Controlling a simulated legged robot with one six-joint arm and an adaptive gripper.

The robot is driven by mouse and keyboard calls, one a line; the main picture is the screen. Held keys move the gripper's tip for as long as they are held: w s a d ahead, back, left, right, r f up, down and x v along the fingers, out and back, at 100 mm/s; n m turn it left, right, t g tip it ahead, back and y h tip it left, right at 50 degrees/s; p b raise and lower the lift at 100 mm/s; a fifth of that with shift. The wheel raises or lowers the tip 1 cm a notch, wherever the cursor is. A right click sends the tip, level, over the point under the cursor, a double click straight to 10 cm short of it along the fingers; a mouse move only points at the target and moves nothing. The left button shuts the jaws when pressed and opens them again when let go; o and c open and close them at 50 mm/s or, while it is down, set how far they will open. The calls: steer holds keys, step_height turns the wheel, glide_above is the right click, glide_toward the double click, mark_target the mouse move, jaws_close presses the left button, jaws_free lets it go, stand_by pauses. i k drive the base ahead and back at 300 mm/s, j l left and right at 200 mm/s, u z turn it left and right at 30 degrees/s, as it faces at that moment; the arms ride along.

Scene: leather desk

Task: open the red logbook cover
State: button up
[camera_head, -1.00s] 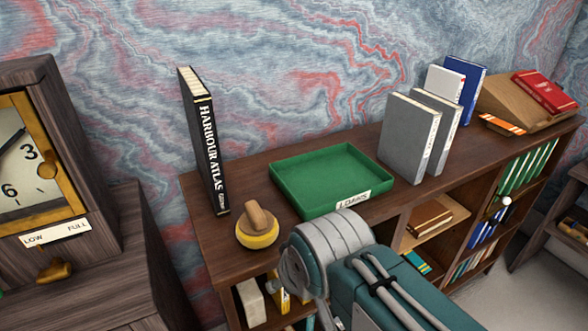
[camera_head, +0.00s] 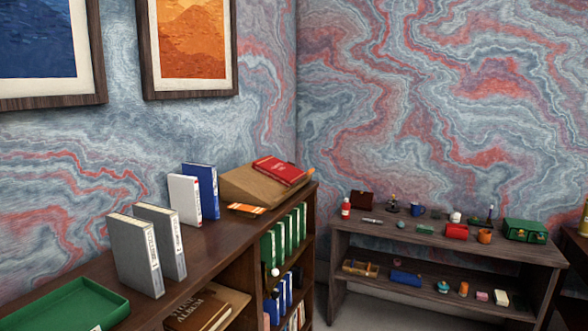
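The red logbook (camera_head: 279,170) lies closed on a slanted wooden stand (camera_head: 238,186) at the far right end of the dark wooden shelf top. Its cover faces up, with small pale lettering on it. My gripper is not in view, and no part of my arm shows in this view now.
An orange-striped strip (camera_head: 246,209) lies in front of the stand. Blue (camera_head: 203,190), white (camera_head: 185,199) and grey books (camera_head: 136,254) stand upright to its left. A green tray (camera_head: 68,308) is at the lower left. A side table (camera_head: 450,262) with small objects stands right.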

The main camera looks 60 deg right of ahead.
mark_target(287, 170)
steer(key=k+l+z, duration=0.15)
steer(key=z, duration=1.85)
steer(key=i+l, duration=0.25)
steer(key=i, duration=0.2)
steer(key=i+l, duration=0.3)
steer(key=i, duration=0.15)
steer(key=i+l, duration=0.25)
steer(key=i, duration=0.2)
steer(key=i+l, duration=0.25)
steer(key=i, duration=0.25)
steer(key=i+l, duration=0.3)
steer(key=i, duration=0.15)
steer(key=i+l, duration=0.25)
steer(key=i, duration=0.2)
steer(key=i+l, duration=0.25)
steer(key=i, duration=0.2)
steer(key=l+z, duration=0.05)
